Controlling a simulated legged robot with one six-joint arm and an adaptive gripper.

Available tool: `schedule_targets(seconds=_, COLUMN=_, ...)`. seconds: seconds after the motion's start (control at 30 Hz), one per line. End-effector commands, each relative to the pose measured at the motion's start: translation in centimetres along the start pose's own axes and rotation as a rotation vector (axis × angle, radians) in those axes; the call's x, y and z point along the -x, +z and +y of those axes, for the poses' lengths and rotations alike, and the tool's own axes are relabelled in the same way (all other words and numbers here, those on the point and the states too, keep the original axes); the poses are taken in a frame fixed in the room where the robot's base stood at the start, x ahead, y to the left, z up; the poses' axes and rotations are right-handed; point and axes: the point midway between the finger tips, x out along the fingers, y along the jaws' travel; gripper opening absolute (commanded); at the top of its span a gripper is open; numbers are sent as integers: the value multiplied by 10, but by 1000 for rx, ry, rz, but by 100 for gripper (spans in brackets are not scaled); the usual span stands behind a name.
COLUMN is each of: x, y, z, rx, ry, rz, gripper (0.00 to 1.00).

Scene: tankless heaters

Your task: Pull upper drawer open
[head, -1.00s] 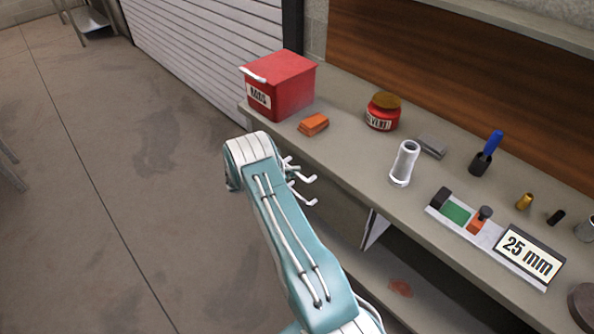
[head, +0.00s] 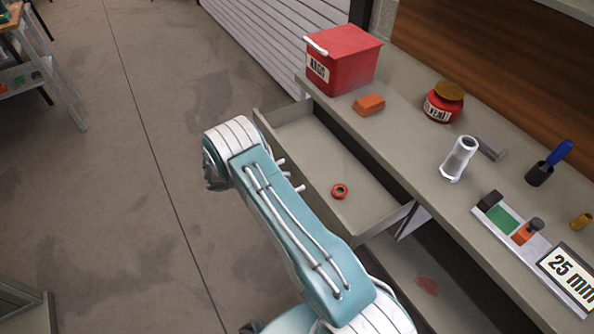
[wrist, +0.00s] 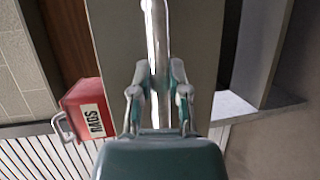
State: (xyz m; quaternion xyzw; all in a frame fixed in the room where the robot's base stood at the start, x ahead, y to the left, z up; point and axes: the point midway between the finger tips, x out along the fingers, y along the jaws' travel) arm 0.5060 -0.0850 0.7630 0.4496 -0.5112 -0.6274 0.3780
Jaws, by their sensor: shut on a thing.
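The upper drawer (head: 365,205) is pulled well out from under the grey counter. Its inside shows, and a small red ring (head: 339,191) lies on its floor. In the wrist view, the drawer's grey front (wrist: 115,35) carries a shiny metal bar handle (wrist: 157,30). My gripper (wrist: 160,85) has its two fingers on either side of this handle and is shut on it.
On the counter stand a red rags box (head: 340,62), an orange block (head: 369,104), a red solvent jar (head: 443,103), a white cylinder (head: 459,158) and a 25 mm sign (head: 570,276). A lower shelf (head: 400,270) lies below. The floor (head: 130,200) at left is open.

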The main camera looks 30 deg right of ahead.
Motion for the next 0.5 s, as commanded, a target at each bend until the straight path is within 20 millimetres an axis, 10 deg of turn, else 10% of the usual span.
schedule_targets(seconds=0.5, x=14, y=9, z=-9, rx=9, ry=-5, rz=-4, gripper=0)
